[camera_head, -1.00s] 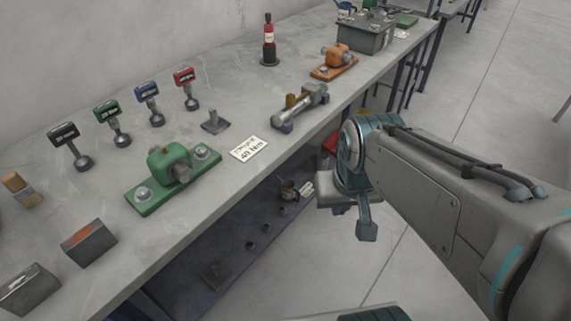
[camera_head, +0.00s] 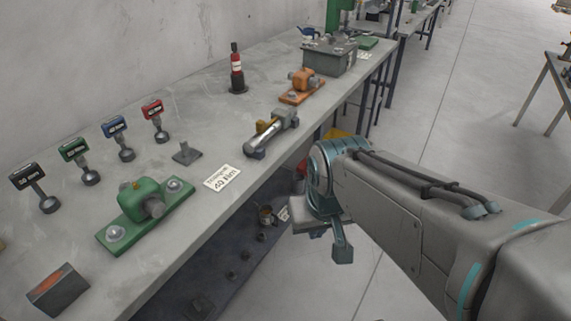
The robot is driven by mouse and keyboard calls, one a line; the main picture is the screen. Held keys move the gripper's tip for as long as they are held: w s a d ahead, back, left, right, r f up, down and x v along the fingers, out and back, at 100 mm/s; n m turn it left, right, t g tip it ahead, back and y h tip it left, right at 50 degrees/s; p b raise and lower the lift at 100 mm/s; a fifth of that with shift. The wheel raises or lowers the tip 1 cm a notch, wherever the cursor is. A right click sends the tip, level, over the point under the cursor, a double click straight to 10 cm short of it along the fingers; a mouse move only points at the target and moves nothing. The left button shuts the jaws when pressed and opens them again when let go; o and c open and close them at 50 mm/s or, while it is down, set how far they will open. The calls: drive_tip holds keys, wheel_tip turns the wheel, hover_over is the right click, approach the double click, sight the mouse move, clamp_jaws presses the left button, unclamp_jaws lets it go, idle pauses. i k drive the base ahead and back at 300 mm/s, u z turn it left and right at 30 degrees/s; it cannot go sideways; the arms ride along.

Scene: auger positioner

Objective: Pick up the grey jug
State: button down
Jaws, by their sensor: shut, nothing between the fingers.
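A small grey, metallic-looking jug (camera_head: 266,215) stands on the low shelf under the workbench, beside a small white label. It is small in the picture, so its details are hard to tell. My gripper (camera_head: 342,254) hangs at the end of my arm, out over the floor in front of the bench. It is to the right of the jug and apart from it in the picture. It is shut and empty; its fingers are partly hidden by my wrist.
The workbench (camera_head: 215,118) holds a green fixture (camera_head: 146,212), an orange fixture (camera_head: 301,86), a silver tool (camera_head: 270,134), several display gauges and a grey box (camera_head: 330,57). A blue-and-white pot (camera_head: 308,35) stands farther back. Small dark items share the low shelf. Open floor lies right.

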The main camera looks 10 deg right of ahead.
sight(266, 215)
drive_tip(key=u, duration=0.05)
drive_tip(key=k, duration=0.5)
drive_tip(key=z, duration=0.75)
drive_tip(key=i, duration=0.8)
drive_tip(key=u, duration=0.65)
